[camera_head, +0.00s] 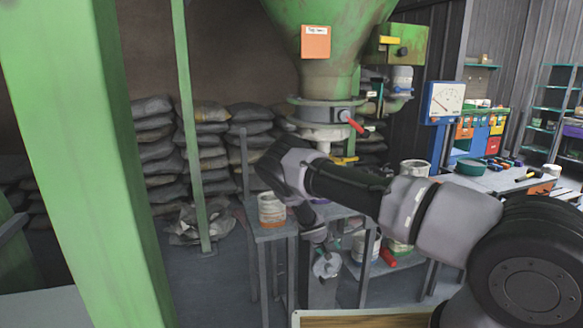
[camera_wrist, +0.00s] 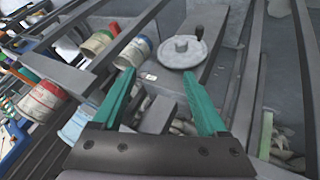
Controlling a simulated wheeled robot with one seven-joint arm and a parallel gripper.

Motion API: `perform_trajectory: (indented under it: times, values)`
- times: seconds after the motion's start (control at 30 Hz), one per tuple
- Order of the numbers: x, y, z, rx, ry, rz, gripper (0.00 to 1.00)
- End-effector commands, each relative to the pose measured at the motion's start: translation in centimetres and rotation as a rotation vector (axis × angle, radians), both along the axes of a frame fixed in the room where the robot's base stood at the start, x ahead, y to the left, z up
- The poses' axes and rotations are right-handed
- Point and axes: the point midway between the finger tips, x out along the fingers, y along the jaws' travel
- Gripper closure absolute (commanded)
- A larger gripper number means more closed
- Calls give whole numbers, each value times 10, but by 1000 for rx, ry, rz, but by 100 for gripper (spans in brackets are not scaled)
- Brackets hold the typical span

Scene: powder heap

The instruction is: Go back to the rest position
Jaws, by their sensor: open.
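My gripper (camera_wrist: 163,98) shows in the wrist view with its two green fingers spread apart and nothing between them. In the head view my arm reaches in from the right toward the small grey stand, and its bent wrist hides the fingers. A round grey disc with a dark knob (camera_wrist: 183,52) lies beyond the fingertips in the wrist view, apart from them. A white bucket with an orange band (camera_head: 271,209) stands on the grey stand (camera_head: 268,234), just left of my wrist.
A green hopper (camera_head: 325,45) with a red-handled valve hangs above my arm. A thick green post (camera_head: 75,150) fills the left. Grey sacks (camera_head: 155,150) are stacked at the back. A dial scale (camera_head: 444,103) and a workbench (camera_head: 490,180) stand right. Several buckets (camera_wrist: 132,53) lie near the left finger.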

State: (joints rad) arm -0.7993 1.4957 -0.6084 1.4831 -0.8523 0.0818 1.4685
Motion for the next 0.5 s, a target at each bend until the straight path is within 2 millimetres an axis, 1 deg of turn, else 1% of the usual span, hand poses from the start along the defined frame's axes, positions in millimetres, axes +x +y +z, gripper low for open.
perform_trajectory:
  times: [0.03, 0.07, 0.1, 0.13, 0.23, 0.27, 0.3, 0.37, 0.4, 0.47, 0.5]
  values:
    - [7, -3, 26, 24, -15, -38, 24]
    - [11, -6, 41, 36, -23, -63, 24]
    - [14, -9, 62, 53, -31, -94, 24]
    - [16, -13, 78, 67, -36, -120, 24]
    - [18, -25, 130, 113, -48, -197, 24]
    - [18, -30, 145, 126, -50, -222, 24]
    - [17, -34, 165, 146, -52, -248, 24]
    - [13, -43, 196, 174, -54, -287, 24]
    - [11, -48, 215, 195, -54, -314, 24]
    - [5, -56, 244, 227, -53, -349, 24]
    - [0, -61, 264, 247, -52, -369, 24]
